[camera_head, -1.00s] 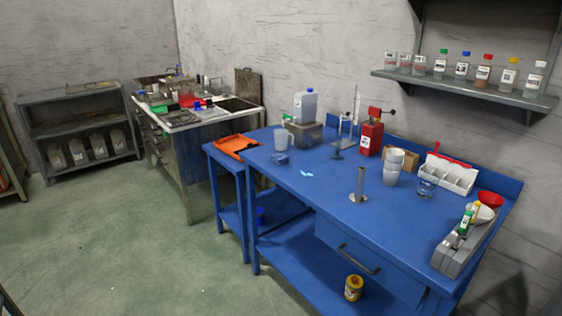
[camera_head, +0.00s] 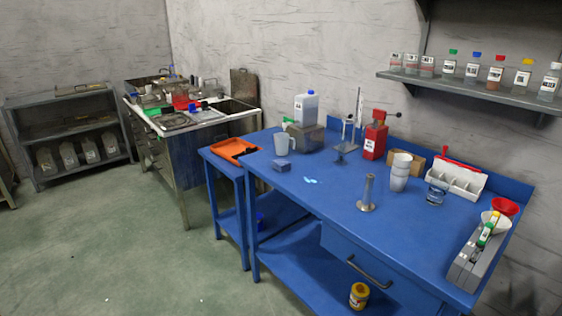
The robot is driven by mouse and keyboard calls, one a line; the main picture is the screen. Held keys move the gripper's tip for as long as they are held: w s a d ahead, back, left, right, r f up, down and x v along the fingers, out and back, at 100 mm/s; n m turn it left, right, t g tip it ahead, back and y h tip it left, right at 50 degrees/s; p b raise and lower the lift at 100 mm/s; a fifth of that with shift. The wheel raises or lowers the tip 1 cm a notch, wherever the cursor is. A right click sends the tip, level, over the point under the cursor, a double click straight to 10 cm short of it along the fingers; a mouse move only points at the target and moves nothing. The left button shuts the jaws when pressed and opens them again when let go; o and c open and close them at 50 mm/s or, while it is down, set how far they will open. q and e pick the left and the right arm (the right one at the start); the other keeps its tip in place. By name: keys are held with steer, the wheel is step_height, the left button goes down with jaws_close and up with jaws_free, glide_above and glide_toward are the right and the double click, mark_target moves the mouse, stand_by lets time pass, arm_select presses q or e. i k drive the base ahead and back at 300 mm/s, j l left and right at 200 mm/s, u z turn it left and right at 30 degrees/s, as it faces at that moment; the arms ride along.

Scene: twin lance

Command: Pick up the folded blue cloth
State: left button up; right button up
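A small folded blue cloth (camera_head: 282,165) appears to lie on the blue table (camera_head: 330,205), near its left front edge. It is close to the table's own colour and small in view, so its folds are hard to make out. It sits just in front of a pale mug (camera_head: 284,143). A small light-blue piece (camera_head: 310,181) lies flat to its right. Neither of my grippers is in view.
An orange tray (camera_head: 233,150) is on a lower blue side table to the left. A metal cylinder on a foot (camera_head: 367,194), stacked white cups (camera_head: 400,172) and a red canister (camera_head: 375,136) stand farther right. The green floor (camera_head: 130,250) in front is clear.

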mark_target(282, 165)
steer(key=i+j+z, duration=0.1)
steer(key=i+j, duration=0.3)
steer(key=i+j+z, duration=0.15)
steer(key=i+j, duration=0.3)
steer(key=i+j+z, duration=0.1)
steer(key=i+j, duration=0.25)
steer(key=j, duration=0.25)
steer(key=i+j+z, duration=0.1)
steer(key=i+j, duration=0.25)
steer(key=j, duration=0.15)
